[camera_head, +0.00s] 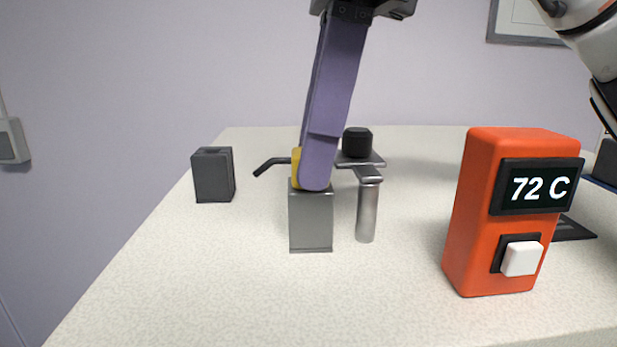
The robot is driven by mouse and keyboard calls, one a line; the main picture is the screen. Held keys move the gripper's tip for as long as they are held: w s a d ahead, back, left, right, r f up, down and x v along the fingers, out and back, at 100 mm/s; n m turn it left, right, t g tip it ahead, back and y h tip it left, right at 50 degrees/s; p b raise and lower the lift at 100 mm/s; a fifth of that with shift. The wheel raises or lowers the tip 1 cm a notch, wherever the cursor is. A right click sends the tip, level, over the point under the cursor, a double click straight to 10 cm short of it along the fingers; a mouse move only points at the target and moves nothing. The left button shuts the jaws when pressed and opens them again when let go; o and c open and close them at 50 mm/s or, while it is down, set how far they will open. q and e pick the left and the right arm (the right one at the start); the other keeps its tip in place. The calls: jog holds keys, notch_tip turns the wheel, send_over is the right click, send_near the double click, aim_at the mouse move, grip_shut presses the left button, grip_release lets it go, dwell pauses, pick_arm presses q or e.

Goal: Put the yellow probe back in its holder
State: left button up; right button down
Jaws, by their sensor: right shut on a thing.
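The yellow probe (296,168) shows only as a narrow yellow strip behind the purple fingers of my right gripper (314,178). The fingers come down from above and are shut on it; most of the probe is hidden. It is just above or touching the top of a grey metal block (311,222); I cannot tell which. A thin dark bent rod (271,163) sticks out to the left at the probe's height; its join is hidden. A dark grey block (213,175) with a recess in its top stands apart at the left and may be the holder. My left gripper is out of view.
A metal post (367,210) with a black knob (357,142) above stands close right of the metal block. An orange unit (510,210) reading 72 C, with a white button (521,258), stands at the right. The front left of the pale table (190,290) is clear.

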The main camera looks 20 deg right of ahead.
jog(key=shift+r+p, duration=0.9)
jog(key=shift+r, duration=3.1)
